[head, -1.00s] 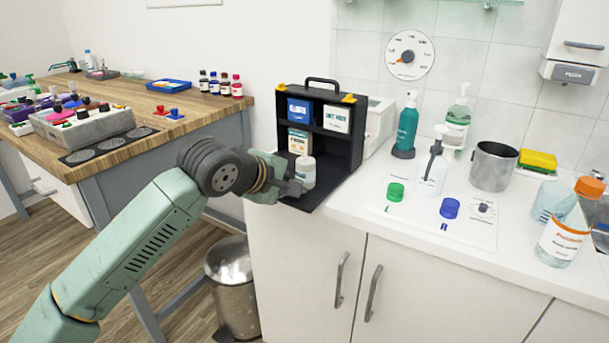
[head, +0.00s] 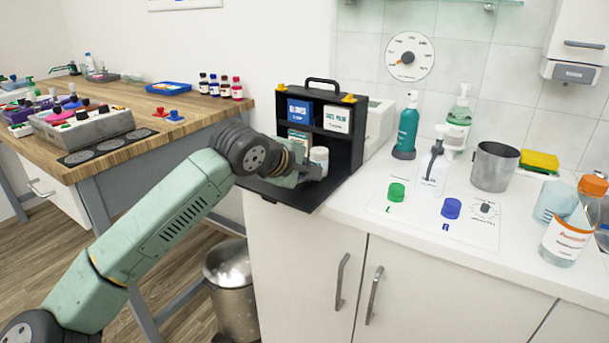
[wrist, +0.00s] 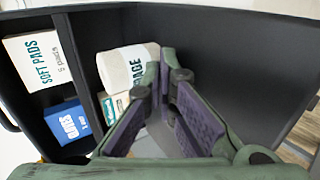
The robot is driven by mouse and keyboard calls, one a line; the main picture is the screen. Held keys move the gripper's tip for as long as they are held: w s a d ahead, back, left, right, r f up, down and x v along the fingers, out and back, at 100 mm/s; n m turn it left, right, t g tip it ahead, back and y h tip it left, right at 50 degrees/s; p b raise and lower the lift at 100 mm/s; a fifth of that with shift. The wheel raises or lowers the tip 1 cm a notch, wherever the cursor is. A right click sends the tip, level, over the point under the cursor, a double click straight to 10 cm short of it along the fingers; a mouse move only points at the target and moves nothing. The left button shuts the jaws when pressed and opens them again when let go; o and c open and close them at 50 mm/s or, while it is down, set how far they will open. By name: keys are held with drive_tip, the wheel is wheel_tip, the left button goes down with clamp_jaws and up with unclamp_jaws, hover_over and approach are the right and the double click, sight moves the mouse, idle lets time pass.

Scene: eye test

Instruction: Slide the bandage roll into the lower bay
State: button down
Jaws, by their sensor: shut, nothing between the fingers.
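The white bandage roll (head: 319,157) stands in the lower bay of the black case (head: 343,150), right of a cream and teal box (head: 299,137). In the wrist view the roll (wrist: 127,66) shows lettering ending in "AGE", with the box (wrist: 112,103) beside it, partly hidden. My gripper (head: 316,172) is at the front of the lower bay, just before the roll. In the wrist view its purple-padded fingers (wrist: 168,75) hold nothing and overlap the roll's edge; I cannot tell if they touch it. The gripper is shut.
A blue gloves box (head: 300,111) and a white soft pads box (head: 337,119) fill the upper shelf. The case's side wall and front flap (head: 290,195) border the bay.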

sight(323, 160)
drive_tip(key=shift+w+d, duration=0.9)
drive_tip(key=shift+w, duration=0.25)
drive_tip(key=shift+w+d, duration=0.9)
drive_tip(key=shift+w, duration=0.2)
drive_tip(key=shift+w+d, duration=0.9)
drive_tip(key=shift+w, duration=0.25)
drive_tip(key=shift+s+a+r+b, duration=0.15)
drive_tip(key=shift+s+a+b, duration=0.4)
drive_tip(key=shift+s+a, duration=0.3)
drive_tip(key=shift+s+a+r+b, duration=0.35)
drive_tip(key=shift+s+a, duration=0.3)
drive_tip(key=shift+s, duration=0.25)
drive_tip(key=shift+s+a+r+b, duration=0.2)
drive_tip(key=shift+s+a+b, duration=0.1)
drive_tip(key=shift+s+a, duration=0.55)
drive_tip(key=shift+s+a+r+b, duration=0.35)
drive_tip(key=shift+s+a, duration=0.15)
drive_tip(key=shift+s, duration=0.5)
